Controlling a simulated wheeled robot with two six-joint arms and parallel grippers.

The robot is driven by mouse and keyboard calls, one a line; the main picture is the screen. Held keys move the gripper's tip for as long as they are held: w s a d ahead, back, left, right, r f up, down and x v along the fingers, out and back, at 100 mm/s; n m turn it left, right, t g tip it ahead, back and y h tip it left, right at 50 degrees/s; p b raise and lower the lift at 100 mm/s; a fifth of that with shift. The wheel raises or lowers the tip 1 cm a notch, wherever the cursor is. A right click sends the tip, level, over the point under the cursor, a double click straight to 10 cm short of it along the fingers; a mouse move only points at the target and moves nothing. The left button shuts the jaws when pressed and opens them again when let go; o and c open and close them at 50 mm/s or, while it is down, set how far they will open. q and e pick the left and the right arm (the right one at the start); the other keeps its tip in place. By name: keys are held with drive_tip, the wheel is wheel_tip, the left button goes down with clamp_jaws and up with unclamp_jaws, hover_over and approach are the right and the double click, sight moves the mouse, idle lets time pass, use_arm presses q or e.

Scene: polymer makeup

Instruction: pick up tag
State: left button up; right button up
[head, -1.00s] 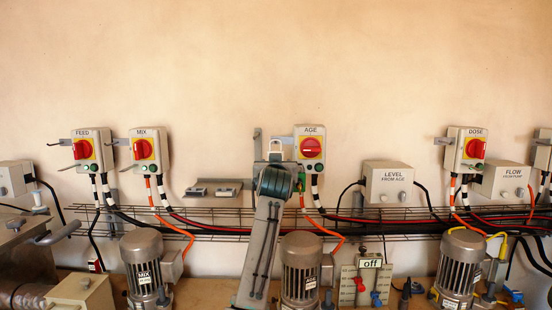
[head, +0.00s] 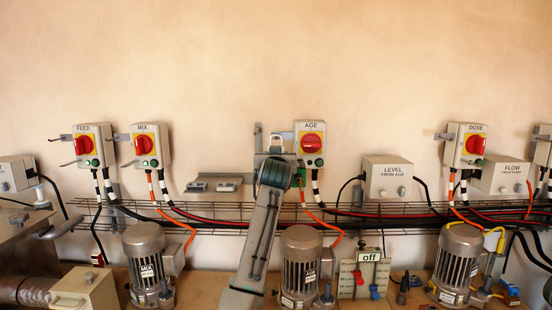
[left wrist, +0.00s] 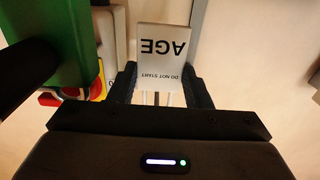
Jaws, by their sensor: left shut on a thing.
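A pale tag (left wrist: 164,56) lettered "AGE" and "DO NOT START" appears upside down in the left wrist view. It sits between the dark fingers of my left gripper (left wrist: 160,94), which is shut on it. In the head view my left arm rises from the bottom centre, and its wrist (head: 275,173) is just left of the AGE switch box (head: 311,145). The arm largely hides the fingers and tag there. The AGE box's red and yellow switch (left wrist: 78,92) shows at left in the wrist view. My right gripper is not in view.
A green block (left wrist: 62,42) and a dark rod are close left of the gripper. A wire cable tray (head: 220,218) with cables runs along the wall. Motors (head: 300,262) and a padlock board marked "off" (head: 348,285) stand below. The wall above is clear.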

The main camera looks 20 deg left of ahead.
use_arm(q)
drive_tip(key=r+b+v, duration=0.1)
drive_tip(key=b+v, duration=0.5)
drive_tip(key=v, duration=1.2)
drive_tip(key=shift+r, duration=0.35)
drive_tip(key=shift+f, duration=0.1)
